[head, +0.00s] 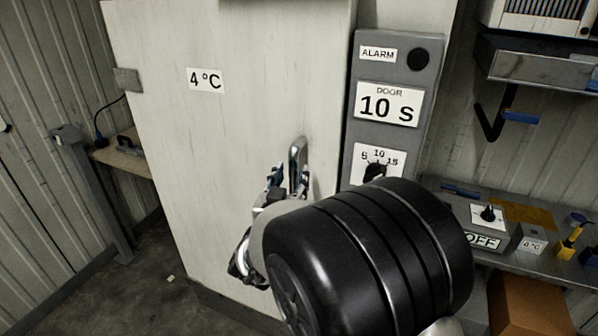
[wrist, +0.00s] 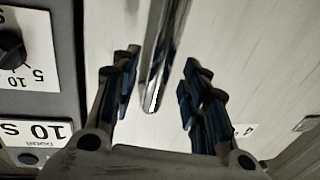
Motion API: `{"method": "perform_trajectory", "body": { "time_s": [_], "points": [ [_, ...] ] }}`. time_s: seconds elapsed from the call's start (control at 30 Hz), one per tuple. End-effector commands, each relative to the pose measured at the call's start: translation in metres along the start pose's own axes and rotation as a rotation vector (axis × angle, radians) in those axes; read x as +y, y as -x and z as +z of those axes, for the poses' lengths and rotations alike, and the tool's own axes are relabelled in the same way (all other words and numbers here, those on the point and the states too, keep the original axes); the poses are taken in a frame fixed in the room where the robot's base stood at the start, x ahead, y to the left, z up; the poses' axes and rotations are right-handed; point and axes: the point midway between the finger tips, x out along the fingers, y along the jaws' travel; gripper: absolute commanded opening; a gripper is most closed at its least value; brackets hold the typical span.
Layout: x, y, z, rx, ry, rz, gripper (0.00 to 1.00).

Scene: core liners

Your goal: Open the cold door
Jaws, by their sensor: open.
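The cold door (head: 225,140) is a pale panel with a "4 °C" label and a chrome vertical handle (head: 298,165) near its right edge. In the head view my gripper (head: 272,183) is at the handle, partly hidden by my own black arm link. In the wrist view the handle (wrist: 163,55) comes down between the two blue-padded fingers of my gripper (wrist: 158,95). The fingers are open, with a gap on each side of the handle. The handle's lower part is hidden in the head view.
A grey control panel (head: 398,60) with alarm, "DOOR 10 s" label and dial stands right of the door. A shelf (head: 550,255) with a switch and tools is at the right, above a cardboard box (head: 530,305). A bench (head: 125,160) stands left; floor before it looks mostly clear.

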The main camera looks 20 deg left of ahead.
Motion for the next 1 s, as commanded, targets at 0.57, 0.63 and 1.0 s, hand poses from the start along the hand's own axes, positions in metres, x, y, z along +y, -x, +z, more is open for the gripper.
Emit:
{"method": "perform_trajectory", "body": {
  "time_s": [0.57,0.63,1.0],
  "points": [
    [0.000,-0.031,0.000,0.000,0.000,0.000,0.41],
    [0.000,-0.031,0.000,0.000,0.000,0.000,0.37],
    [0.000,-0.031,0.000,0.000,0.000,0.000,0.13]
  ]
}}
